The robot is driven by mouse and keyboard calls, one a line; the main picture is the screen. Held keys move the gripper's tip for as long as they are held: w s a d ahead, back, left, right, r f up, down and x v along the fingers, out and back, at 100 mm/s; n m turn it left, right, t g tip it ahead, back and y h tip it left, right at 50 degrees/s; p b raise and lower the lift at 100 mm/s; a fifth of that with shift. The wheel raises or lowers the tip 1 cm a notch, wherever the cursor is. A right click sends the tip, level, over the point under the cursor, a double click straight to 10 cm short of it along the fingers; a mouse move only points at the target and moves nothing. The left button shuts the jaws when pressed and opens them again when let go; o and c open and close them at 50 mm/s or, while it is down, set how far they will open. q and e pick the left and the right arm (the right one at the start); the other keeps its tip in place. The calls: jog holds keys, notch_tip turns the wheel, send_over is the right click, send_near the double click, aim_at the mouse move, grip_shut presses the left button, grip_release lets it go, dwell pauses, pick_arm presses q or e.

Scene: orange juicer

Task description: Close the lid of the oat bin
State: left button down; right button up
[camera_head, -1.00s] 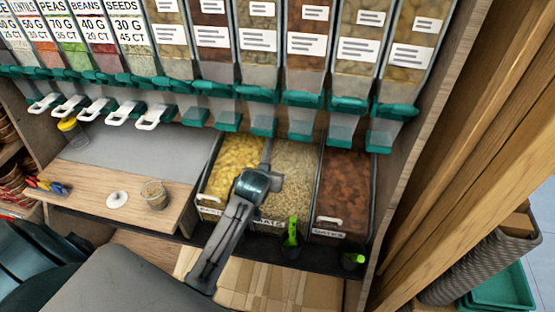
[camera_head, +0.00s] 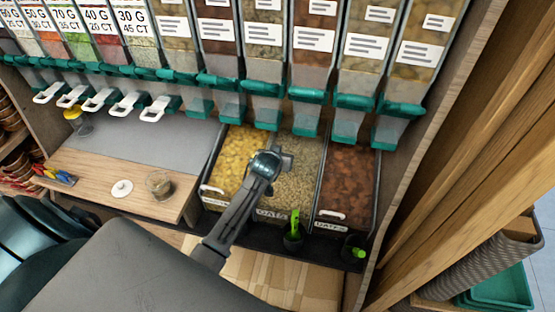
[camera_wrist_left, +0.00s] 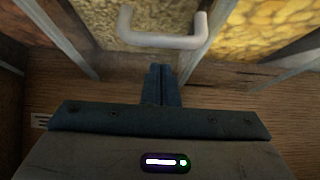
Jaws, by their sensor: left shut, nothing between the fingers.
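The oat bin (camera_head: 304,180) is the middle of three bins, with pale oats showing inside and a partly covered label on its front. My left gripper (camera_head: 287,162) is over the oat bin, near its left side; its forearm crosses the bin's front left corner. In the left wrist view the fingers (camera_wrist_left: 162,84) are shut together and empty. A pale U-shaped handle (camera_wrist_left: 165,40) lies just beyond the fingertips, in front of the oats, with no clear contact. I cannot make out the lid's outline or angle. My right gripper is not in view.
A bin of yellow pieces (camera_head: 241,150) is on the left and a bin of dates (camera_head: 350,175) on the right. Green dispenser spouts (camera_head: 308,95) hang above the back. Green scoops (camera_head: 294,222) stand in front. A wooden counter (camera_head: 110,178) is at left.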

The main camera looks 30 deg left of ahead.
pick_arm(q)
jog(key=shift+s+d+f, duration=0.15)
jog(key=shift+s, duration=0.3)
jog(key=shift+s+d+f, duration=0.1)
jog(key=shift+s, duration=0.3)
jog(key=shift+s+f, duration=0.1)
jog(key=shift+s, duration=0.05)
jog(key=shift+f, duration=0.1)
jog(key=s+d+f+p, duration=0.1)
jog(key=s, duration=0.5)
jog(key=s+d+f+p, duration=0.2)
jog(key=s, duration=0.4)
jog(key=shift+f, duration=0.3)
jog(key=shift+d, duration=0.1)
jog(key=shift+s, duration=0.15)
